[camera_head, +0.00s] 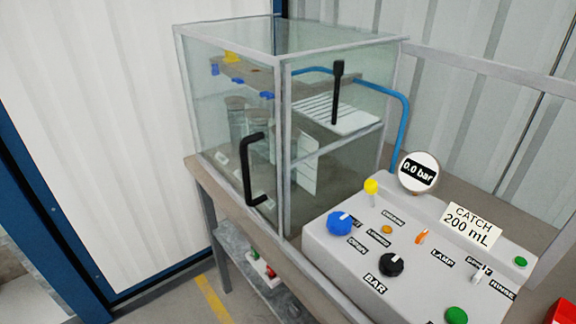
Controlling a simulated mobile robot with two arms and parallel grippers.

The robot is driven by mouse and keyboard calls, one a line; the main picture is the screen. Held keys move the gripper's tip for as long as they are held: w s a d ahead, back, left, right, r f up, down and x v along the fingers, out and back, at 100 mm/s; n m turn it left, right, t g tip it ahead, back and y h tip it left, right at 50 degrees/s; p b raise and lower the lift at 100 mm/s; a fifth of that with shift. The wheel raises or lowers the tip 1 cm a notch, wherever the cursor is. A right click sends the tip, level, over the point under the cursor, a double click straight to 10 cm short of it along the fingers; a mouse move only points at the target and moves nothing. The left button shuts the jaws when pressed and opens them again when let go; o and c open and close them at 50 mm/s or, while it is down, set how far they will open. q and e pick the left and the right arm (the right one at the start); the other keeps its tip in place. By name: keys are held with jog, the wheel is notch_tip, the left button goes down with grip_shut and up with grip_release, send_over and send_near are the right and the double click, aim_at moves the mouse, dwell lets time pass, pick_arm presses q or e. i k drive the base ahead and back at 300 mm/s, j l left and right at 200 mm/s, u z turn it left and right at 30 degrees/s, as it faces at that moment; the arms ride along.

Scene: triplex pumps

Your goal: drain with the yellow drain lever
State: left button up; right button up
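A yellow-tipped lever (371,187) stands upright at the back left of the grey control panel (325,265). A small label lies on the panel just right of its base, too small to read surely. The round gauge (418,172) behind the panel reads 0.0 bar. A white card (470,226) reads CATCH 200 mL. Neither of my grippers is in view.
The glass cabinet (230,130) with a black handle (249,170) stands left of the panel on a bench. A blue knob (340,222), black BAR knob (391,264), orange switch (422,236) and green button (456,315) crowd the panel. A blue hose (404,120) runs behind.

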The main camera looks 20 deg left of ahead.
aim_at(371, 186)
jog(key=k+j+z, duration=0.2)
jog(key=j, duration=0.25)
jog(key=k+j+z, duration=0.2)
jog(key=j, duration=0.25)
jog(key=k+j+z, duration=0.2)
jog(key=j, duration=0.2)
